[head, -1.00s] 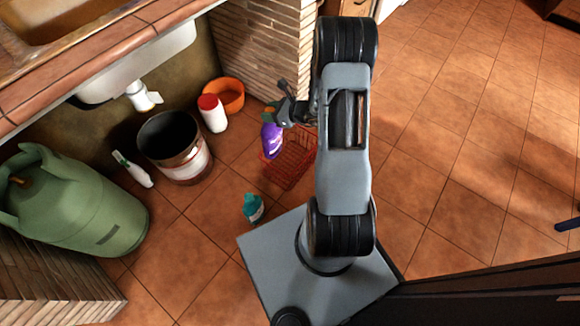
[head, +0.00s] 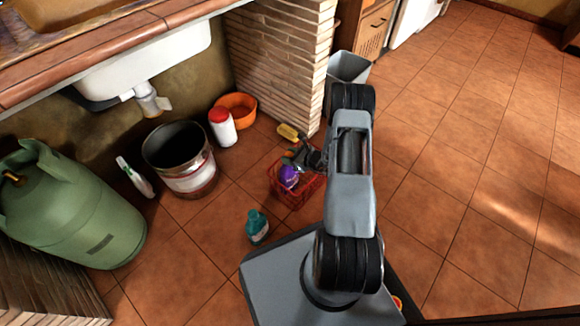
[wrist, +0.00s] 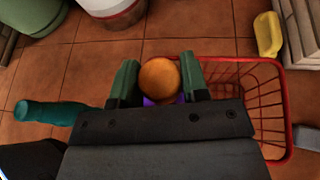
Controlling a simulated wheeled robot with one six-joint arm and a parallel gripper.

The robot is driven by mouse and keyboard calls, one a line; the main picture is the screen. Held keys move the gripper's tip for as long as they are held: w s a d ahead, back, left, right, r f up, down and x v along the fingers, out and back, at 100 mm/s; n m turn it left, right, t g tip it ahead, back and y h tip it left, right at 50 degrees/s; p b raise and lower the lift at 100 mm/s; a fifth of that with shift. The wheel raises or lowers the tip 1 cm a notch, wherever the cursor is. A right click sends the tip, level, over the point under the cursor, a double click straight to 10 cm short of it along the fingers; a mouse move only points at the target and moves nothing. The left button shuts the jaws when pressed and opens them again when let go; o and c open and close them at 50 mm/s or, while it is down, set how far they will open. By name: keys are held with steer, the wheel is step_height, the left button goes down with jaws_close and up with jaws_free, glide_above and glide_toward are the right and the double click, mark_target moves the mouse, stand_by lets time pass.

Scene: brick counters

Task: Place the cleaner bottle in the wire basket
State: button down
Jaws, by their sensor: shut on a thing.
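The cleaner bottle is purple (head: 289,177) with an orange cap (wrist: 159,80). My gripper (head: 300,158) is shut on it at the top, with one green finger on either side of the cap in the wrist view. The red wire basket (head: 297,203) stands on the floor; its right part (wrist: 286,100) looks empty in the wrist view. In the head view the bottle shows within the basket's outline, upright or nearly so. The bottle's base is hidden, so I cannot tell whether it touches the basket floor.
A yellow item (wrist: 268,35) lies behind the basket, near the brick pillar (head: 285,60). A metal bucket (head: 185,180), white red-capped container (head: 223,130), orange bowl (head: 237,107) and green gas cylinder (head: 75,215) stand left.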

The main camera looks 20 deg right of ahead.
mark_target(289, 172)
steer(key=shift+f+b, duration=1.1)
steer(key=shift+f, duration=1.55)
steer(key=c, duration=0.6)
jaws_free()
